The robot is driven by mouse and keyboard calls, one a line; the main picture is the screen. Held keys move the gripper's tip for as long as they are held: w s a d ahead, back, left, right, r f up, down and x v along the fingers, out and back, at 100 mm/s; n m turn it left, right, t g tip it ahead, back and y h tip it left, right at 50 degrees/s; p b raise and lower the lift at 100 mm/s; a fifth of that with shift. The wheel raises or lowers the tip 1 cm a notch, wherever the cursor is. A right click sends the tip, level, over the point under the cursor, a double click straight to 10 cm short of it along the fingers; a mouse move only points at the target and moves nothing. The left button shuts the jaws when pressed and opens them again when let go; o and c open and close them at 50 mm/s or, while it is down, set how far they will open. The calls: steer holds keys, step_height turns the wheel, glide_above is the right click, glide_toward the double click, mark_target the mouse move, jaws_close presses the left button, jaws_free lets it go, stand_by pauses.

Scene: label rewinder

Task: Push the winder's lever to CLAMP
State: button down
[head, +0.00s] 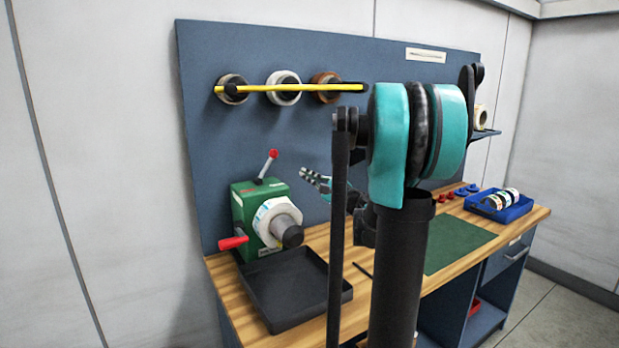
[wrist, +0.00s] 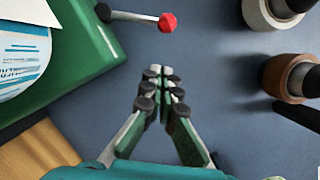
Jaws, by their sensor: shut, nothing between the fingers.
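The green winder (head: 243,205) stands at the left end of the bench with a white label roll (head: 272,215) on its front. A thin metal lever with a red knob (head: 272,154) rises from its top and leans right. My gripper (head: 306,176) is shut and empty, to the right of the lever and a little below the knob, apart from it. In the wrist view my fingertips (wrist: 160,72) are together, and the red knob (wrist: 168,22) shows just above them with a gap. The winder's green body (wrist: 85,50) is at upper left. I cannot read any CLAMP marking.
A red side handle (head: 233,242) sticks out at the winder's lower left. A black tray (head: 294,290) lies in front. Rolls hang on a yellow-edged rod (head: 290,88) on the blue back panel (head: 300,60). A green mat (head: 458,247) and blue bin (head: 500,208) are at right.

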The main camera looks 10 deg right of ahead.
mark_target(266, 167)
steer(key=w+a+r, duration=0.3)
steer(key=w+a, duration=0.2)
steer(key=a, duration=0.1)
steer(key=shift+w+r, duration=0.15)
steer(key=shift+w, duration=0.2)
steer(key=shift+a, duration=0.15)
steer(key=shift+a+r+n, duration=0.15)
steer(key=shift+r+n, duration=0.1)
steer(key=shift+n, duration=0.15)
